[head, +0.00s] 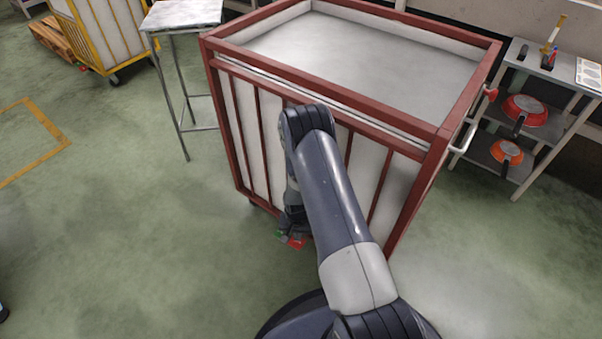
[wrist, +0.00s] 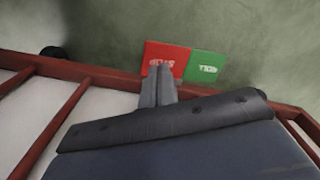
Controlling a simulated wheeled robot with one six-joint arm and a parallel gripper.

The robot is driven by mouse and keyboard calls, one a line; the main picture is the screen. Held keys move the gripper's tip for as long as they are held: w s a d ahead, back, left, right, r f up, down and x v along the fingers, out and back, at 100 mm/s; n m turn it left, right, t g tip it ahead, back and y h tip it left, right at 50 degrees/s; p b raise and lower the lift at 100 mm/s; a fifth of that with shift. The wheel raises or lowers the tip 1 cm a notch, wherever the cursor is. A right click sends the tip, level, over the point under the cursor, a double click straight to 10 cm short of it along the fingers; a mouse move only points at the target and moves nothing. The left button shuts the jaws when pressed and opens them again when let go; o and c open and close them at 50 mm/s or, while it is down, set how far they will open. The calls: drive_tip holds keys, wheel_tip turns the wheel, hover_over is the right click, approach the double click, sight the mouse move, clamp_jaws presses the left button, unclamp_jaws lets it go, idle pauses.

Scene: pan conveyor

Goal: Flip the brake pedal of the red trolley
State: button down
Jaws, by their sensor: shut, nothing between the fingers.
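The red trolley (head: 228,135) stands in front of me, with a red frame and pale side panels. Its brake pedal shows low at the near side, with a red half (head: 298,242) and a green half (head: 281,234). In the wrist view the red half (wrist: 166,57) is on the left and the green half (wrist: 205,65) on the right, both lettered. My gripper (wrist: 158,72) is shut and empty, its fingertips overlapping the red half. I cannot tell whether they touch it or which half stands higher. In the head view my arm mostly hides the gripper.
A small metal table (head: 185,16) stands left of the trolley, and a yellow trolley (head: 107,32) is at the back left. A shelf (head: 545,128) with red pans (head: 525,110) is on the right. The green floor at the left front is clear. A dark caster (wrist: 52,52) shows in the wrist view.

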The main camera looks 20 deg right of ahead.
drive_tip(key=shift+f+b, duration=1.4)
drive_tip(key=shift+f, duration=0.15)
idle(0.7)
drive_tip(key=shift+r, duration=0.15)
drive_tip(key=shift+r+p, duration=1.95)
drive_tip(key=shift+r, duration=1.5)
wheel_tip(320, 180, down, 7)
drive_tip(key=b, duration=0.4)
drive_tip(key=shift+f, duration=0.1)
drive_tip(key=shift+r, duration=0.2)
wheel_tip(320, 180, up, 9)
drive_tip(key=p, duration=0.7)
